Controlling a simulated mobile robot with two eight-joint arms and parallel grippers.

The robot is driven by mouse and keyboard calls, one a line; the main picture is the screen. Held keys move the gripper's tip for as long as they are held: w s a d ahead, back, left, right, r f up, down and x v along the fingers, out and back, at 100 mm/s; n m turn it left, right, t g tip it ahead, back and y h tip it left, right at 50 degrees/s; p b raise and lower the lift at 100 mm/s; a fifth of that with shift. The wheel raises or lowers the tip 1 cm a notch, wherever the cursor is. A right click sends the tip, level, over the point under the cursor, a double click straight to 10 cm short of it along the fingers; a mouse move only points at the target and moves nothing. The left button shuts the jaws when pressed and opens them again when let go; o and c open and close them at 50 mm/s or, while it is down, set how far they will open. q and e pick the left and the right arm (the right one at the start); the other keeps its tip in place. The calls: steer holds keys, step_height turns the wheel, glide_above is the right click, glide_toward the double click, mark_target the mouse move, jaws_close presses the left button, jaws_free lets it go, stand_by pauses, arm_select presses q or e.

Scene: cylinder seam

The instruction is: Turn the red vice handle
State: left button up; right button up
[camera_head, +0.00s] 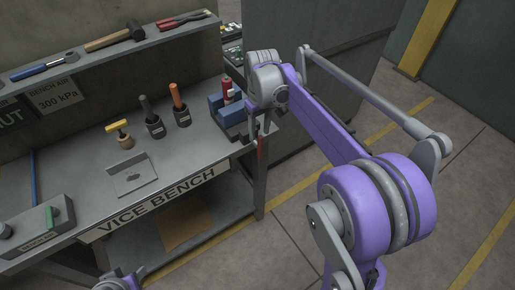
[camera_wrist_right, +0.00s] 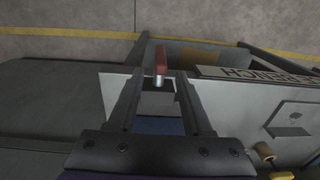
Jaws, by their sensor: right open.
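The blue vice (camera_head: 232,118) stands at the right end of the grey bench, with a red cylinder (camera_head: 227,86) at its top. The red vice handle (camera_head: 261,147) shows at the bench's front right corner, beside my right gripper (camera_head: 256,137). In the right wrist view the red handle (camera_wrist_right: 161,60) stands up from a pale metal stub, between and slightly beyond the fingertips of my open right gripper (camera_wrist_right: 158,76). Gaps show on both sides of the handle. Only a bit of my left arm shows at the bottom left of the head view; its gripper does not show.
The bench (camera_head: 185,155) also holds an orange-handled tool (camera_head: 177,95), a dark-handled tool (camera_head: 146,106), a yellow-topped tool (camera_head: 118,127) and a grey box (camera_head: 38,228) with a green switch. A shelf (camera_head: 100,58) with hand tools runs behind. Open floor lies to the right.

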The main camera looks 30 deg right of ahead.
mark_target(260, 151)
steer(key=f, duration=0.9)
steer(key=shift+s+a+f, duration=0.15)
steer(key=shift+s+f, duration=0.25)
jaws_close()
